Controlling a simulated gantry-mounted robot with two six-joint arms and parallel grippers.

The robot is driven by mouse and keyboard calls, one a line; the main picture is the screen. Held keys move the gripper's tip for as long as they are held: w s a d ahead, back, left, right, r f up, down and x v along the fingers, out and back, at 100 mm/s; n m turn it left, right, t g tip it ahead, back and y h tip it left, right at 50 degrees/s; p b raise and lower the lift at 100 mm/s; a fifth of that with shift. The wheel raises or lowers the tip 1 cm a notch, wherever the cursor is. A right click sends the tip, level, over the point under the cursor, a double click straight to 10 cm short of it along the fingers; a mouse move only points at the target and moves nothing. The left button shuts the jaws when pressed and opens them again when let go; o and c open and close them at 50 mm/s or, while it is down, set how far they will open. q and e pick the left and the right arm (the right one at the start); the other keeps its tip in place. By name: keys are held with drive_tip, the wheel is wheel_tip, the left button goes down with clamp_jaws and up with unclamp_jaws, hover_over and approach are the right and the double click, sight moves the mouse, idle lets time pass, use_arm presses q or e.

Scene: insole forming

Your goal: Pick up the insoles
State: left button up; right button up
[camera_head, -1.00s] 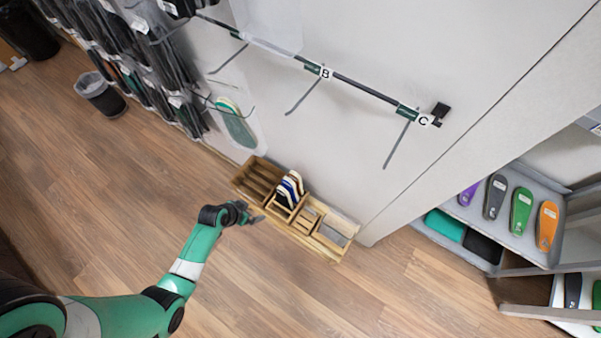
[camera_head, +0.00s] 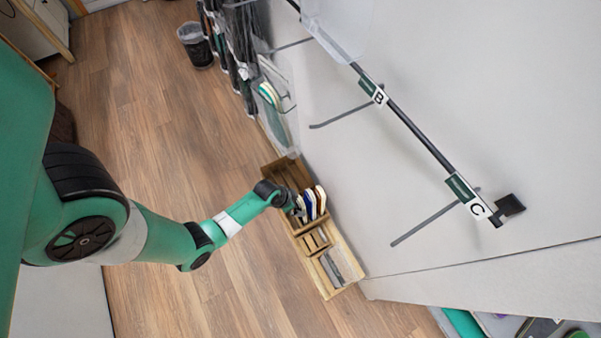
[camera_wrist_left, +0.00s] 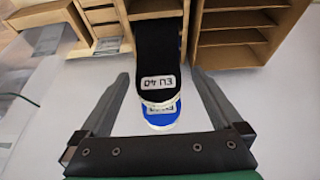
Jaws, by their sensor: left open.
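Several insoles (camera_head: 312,203) stand upright in a wooden box (camera_head: 336,248) on the floor against the wall. In the left wrist view a black insole (camera_wrist_left: 158,55) marked EU 40 lies in front of a blue insole (camera_wrist_left: 163,119) with a similar label. My left gripper (camera_wrist_left: 160,90) is open, with one finger on each side of these insoles and gaps between fingers and insoles. In the head view my left gripper (camera_head: 297,203) is at the insoles, its fingers small and partly hidden. My right gripper is not in view.
The box has further wooden compartments (camera_wrist_left: 230,40). Above it, a rail with hooks labelled B (camera_head: 379,97) and C (camera_head: 477,208) runs along the wall. A packed insole (camera_head: 272,105) hangs farther back. A waste bin (camera_head: 195,45) stands on open floor.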

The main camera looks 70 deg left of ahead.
sight(298, 205)
use_arm(q)
drive_tip(key=b+x, duration=0.4)
drive_tip(key=x, duration=0.1)
drive_tip(key=shift+s+d+f, duration=0.1)
drive_tip(key=shift+s+d, duration=0.05)
drive_tip(key=shift+d, duration=0.05)
drive_tip(key=shift+f+b, duration=0.1)
drive_tip(key=shift+b, duration=0.2)
clamp_jaws()
